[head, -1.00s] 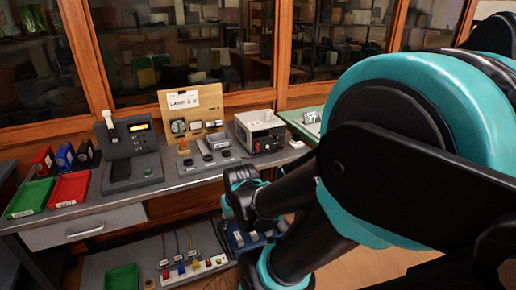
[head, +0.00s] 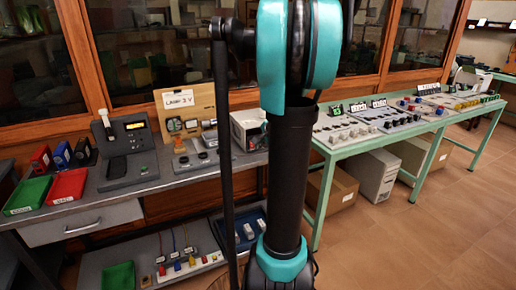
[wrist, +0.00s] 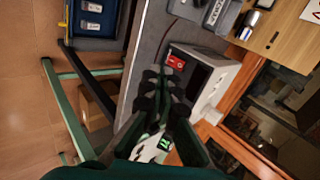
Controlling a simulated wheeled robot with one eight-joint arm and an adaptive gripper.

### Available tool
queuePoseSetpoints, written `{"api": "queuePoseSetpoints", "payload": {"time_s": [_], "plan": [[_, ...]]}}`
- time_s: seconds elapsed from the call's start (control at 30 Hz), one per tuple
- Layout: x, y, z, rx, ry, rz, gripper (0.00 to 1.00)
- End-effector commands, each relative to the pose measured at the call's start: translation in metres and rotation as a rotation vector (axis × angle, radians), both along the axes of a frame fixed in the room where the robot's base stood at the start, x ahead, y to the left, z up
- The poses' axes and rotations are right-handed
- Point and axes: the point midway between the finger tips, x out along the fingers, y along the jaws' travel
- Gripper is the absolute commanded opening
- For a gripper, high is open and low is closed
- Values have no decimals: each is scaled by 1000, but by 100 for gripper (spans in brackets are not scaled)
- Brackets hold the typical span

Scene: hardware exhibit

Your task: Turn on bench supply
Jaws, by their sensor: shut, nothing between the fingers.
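The bench supply is a light grey box on the grey bench. In the head view its visible part (head: 246,122) stands just left of my arm, which hides the rest. In the wrist view the supply (wrist: 222,75) shows a dark front panel with a red switch (wrist: 176,62) near one corner. My gripper (wrist: 163,76) is shut and empty. Its fingertips appear just below the red switch in the picture; I cannot tell whether they touch the panel. In the head view my gripper is not visible behind the arm.
A wooden board labelled "LAMP 3 V" (head: 200,105) and a dark grey instrument (head: 128,160) stand on the bench to the left. Red (head: 68,186) and green (head: 26,195) trays lie farther left. A green table (head: 330,155) with several panels stands to the right. Glass cabinets are behind.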

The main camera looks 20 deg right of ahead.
Motion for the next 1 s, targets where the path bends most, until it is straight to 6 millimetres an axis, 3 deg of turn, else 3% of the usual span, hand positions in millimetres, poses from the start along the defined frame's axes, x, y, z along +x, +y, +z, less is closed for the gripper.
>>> {"api": "queuePoseSetpoints", "payload": {"time_s": [0.17,0.57,1.0], "plan": [[10,-21,5,49,-22,-68,0],[12,-21,4,52,-24,-71,0],[49,-19,-33,51,-24,-69,0]]}}
